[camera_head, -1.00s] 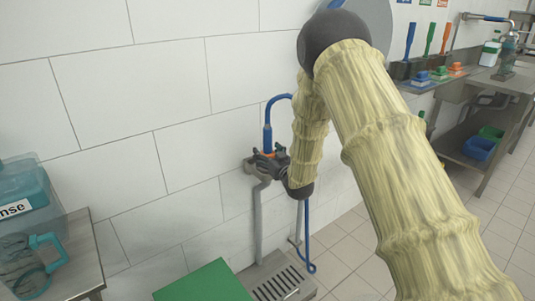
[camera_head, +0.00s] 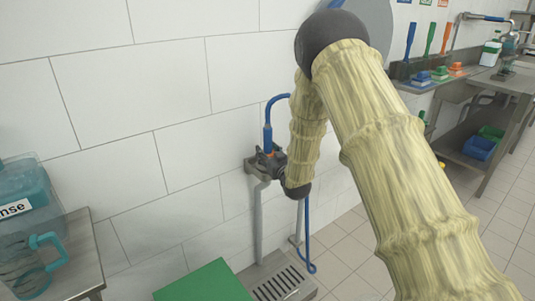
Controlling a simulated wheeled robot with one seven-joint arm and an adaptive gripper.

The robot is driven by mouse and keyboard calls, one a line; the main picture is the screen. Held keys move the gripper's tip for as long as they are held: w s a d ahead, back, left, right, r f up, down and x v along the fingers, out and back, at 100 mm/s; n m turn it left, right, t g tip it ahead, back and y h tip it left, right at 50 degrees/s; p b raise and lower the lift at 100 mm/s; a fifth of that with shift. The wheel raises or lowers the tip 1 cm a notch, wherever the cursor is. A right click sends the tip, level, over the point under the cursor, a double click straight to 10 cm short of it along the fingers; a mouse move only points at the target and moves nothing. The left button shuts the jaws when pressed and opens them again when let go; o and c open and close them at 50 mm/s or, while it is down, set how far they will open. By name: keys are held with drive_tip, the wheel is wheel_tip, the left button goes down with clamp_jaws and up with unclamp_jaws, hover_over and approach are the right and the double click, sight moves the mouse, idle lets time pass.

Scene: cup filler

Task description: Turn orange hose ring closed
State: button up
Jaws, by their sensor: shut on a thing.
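The orange hose ring (camera_head: 262,151) shows as a small orange patch at the wall fitting, just under the blue hose end (camera_head: 267,136). My gripper (camera_head: 270,160) is at the fitting and is shut on the orange ring. Its dark fingers cover most of the ring, so the ring's turn position cannot be seen. The blue hose rises from the fitting, bends over to the right and passes behind my arm. A grey wall bracket (camera_head: 252,166) sits just behind the gripper.
A grey pipe (camera_head: 259,215) runs down from the fitting to a floor drain (camera_head: 282,283). A green box top (camera_head: 207,283) stands in front, and a table (camera_head: 88,255) with a clear container (camera_head: 27,203) is at left. A steel bench (camera_head: 510,84) is at right.

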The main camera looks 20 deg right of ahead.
drive_tip(key=shift+a+h, duration=0.1)
drive_tip(key=shift+h, duration=0.2)
drive_tip(key=m+h, duration=0.3)
drive_tip(key=h, duration=0.2)
drive_tip(key=shift+m, duration=0.3)
drive_tip(key=shift+m+g+h, duration=0.6)
drive_tip(key=shift+m+h, duration=0.4)
drive_tip(key=shift+h, duration=0.45)
drive_tip(key=shift+m+g+h, duration=0.6)
drive_tip(key=shift+m+h, duration=0.4)
drive_tip(key=shift+h, duration=0.75)
drive_tip(key=o, duration=1)
drive_tip(key=shift+o, duration=0.2)
